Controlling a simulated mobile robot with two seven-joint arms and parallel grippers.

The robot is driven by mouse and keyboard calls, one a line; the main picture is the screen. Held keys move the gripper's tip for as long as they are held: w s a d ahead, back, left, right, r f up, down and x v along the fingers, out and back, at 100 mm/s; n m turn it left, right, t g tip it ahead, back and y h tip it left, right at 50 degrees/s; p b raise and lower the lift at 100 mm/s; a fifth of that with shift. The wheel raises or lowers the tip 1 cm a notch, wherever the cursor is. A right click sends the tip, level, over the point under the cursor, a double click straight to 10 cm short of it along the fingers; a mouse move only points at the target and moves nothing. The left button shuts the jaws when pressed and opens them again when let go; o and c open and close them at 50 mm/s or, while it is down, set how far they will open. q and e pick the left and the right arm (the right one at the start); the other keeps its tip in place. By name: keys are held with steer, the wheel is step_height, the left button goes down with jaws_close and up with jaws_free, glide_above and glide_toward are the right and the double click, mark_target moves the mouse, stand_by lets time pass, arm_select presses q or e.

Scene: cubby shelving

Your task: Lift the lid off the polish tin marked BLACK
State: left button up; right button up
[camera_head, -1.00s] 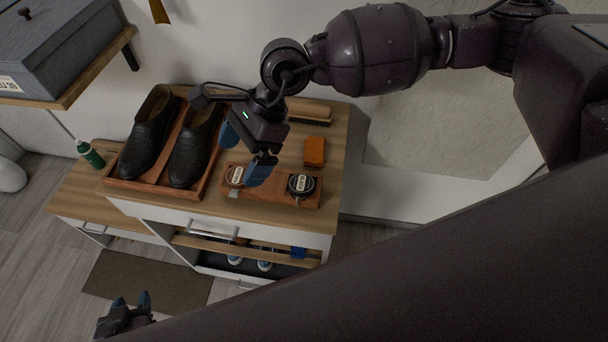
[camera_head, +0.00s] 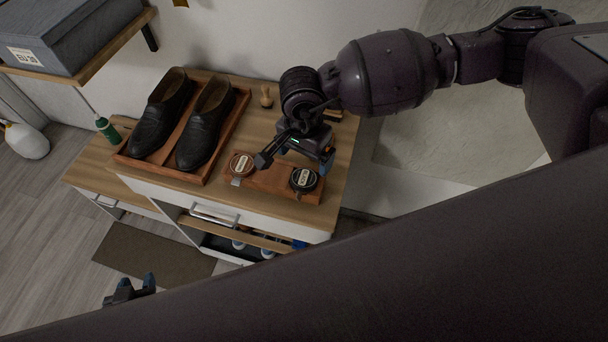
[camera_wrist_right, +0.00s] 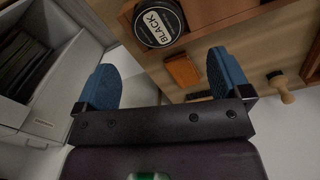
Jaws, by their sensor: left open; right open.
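The polish tin marked BLACK (camera_wrist_right: 158,22) is round and dark with a white-lettered label. It also shows as the right-hand tin (camera_head: 304,180) on a reddish wooden tray (camera_head: 270,181) on the cabinet top. Its lid is on. My right gripper (camera_head: 305,155) is open and empty, above and slightly behind this tin. In the right wrist view its two blue fingers (camera_wrist_right: 162,75) are spread, with the tin beyond them near the top edge, apart from both. My left gripper (camera_head: 134,289) is open and empty, low at the lower left, away from the cabinet top.
A second, brown-labelled tin (camera_head: 241,164) sits at the tray's left end. Black shoes (camera_head: 205,128) stand in a wooden tray to the left. An orange block (camera_wrist_right: 183,70) lies behind the BLACK tin. A wooden-handled brush (camera_wrist_right: 281,88) and a green bottle (camera_head: 108,130) are nearby.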

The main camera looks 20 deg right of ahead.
mark_target(305, 176)
steer(key=shift+s+f+p, duration=0.15)
steer(key=shift+f+p, duration=0.2)
steer(key=shift+f, duration=1.2)
steer(key=shift+s+f+p, duration=0.1)
steer(key=shift+f+p, duration=0.2)
steer(key=shift+f, duration=1.25)
steer(key=c, duration=1)
